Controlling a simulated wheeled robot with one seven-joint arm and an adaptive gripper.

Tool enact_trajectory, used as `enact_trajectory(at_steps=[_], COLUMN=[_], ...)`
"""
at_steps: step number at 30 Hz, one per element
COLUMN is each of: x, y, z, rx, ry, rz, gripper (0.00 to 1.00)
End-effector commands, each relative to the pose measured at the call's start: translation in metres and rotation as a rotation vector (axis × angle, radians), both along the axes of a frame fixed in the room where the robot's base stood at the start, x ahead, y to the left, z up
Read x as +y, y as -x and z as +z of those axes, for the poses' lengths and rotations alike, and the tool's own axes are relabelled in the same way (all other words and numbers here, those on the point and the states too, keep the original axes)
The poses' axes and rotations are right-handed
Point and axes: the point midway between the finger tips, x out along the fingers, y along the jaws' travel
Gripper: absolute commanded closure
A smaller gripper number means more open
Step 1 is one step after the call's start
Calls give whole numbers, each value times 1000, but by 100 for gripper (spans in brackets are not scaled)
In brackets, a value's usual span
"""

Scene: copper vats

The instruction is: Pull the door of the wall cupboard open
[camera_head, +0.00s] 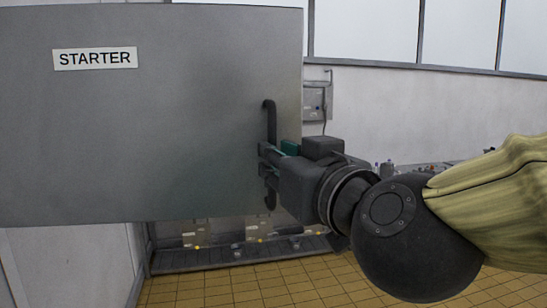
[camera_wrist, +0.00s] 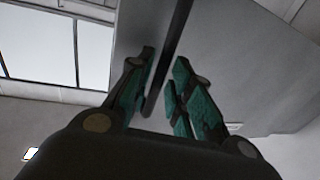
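The cupboard door (camera_head: 150,140) is a large flat grey panel with a white "STARTER" label (camera_head: 95,59) at its upper left. A dark vertical bar handle (camera_head: 270,120) is near its right edge. My gripper (camera_head: 268,160) comes from the right and is at the middle of the handle. The contact itself is partly hidden. The cupboard's body and hinges are out of sight, so I cannot tell how far the door stands open.
A low dark rack (camera_head: 240,257) stands on the tan tiled floor (camera_head: 220,288) behind and below the door. A grey box (camera_head: 316,102) hangs on the back wall, with small items (camera_head: 390,168) on a surface beyond my arm. Windows (camera_head: 455,30) line the wall above.

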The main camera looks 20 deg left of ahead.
Motion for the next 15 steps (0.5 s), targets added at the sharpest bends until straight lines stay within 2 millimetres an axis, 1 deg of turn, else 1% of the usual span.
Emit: enact_trajectory(at_steps=[1, 7, 15], x=[-5, -20, -31], y=[5, 21, 34], z=[1, 0, 0], rx=[1, 1, -1], ry=[-4, -4, -1], rz=[1, 0, 1], gripper=[79, 79, 79])
